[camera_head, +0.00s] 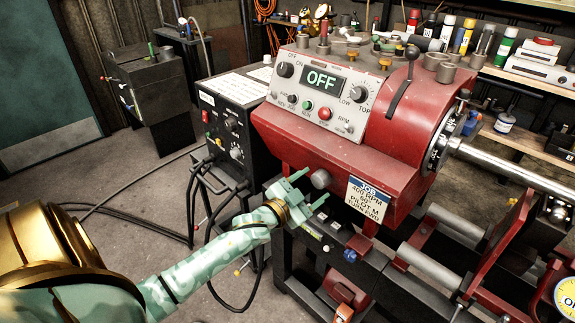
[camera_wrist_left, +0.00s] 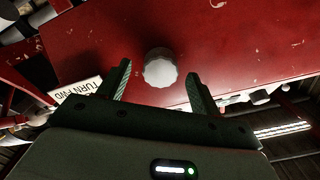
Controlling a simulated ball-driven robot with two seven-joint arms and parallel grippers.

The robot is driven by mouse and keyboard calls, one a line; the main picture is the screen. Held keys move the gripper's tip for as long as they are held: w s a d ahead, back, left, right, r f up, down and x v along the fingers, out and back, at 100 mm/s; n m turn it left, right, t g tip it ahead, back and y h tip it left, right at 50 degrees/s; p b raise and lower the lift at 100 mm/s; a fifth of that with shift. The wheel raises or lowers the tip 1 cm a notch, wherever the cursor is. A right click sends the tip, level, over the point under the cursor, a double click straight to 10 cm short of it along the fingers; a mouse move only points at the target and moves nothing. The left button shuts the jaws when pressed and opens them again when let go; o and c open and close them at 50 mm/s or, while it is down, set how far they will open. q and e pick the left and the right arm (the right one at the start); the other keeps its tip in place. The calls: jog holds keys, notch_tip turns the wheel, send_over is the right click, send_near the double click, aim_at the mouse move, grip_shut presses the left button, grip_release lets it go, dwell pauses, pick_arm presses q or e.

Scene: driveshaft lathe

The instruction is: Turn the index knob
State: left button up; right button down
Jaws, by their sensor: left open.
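The index knob (camera_head: 320,179) is a grey round knob on the lower front face of the red lathe headstock (camera_head: 270,130). In the left wrist view the knob (camera_wrist_left: 160,70) is pale and ridged, ahead of the fingers and near the middle of the gap between them. My left gripper (camera_head: 307,190) is open and empty, with its fingers pointing at the knob. In the left wrist view, the two fingers of my left gripper (camera_wrist_left: 159,88) stand apart on either side of the knob, and no contact shows. My right gripper is not in view.
A job card (camera_head: 368,202) hangs on the headstock right of the knob. The control panel (camera_head: 320,90) above reads OFF. A black cabinet (camera_head: 232,125) with cables stands to the left. The chuck and a metal shaft (camera_head: 510,168) are at the right.

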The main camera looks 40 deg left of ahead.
pick_arm(q)
jog(key=s+a+p, duration=0.1)
jog(key=s+p, duration=0.1)
jog(key=s, duration=1.2)
jog(key=shift+s, duration=0.25)
jog(key=shift+a, duration=0.1)
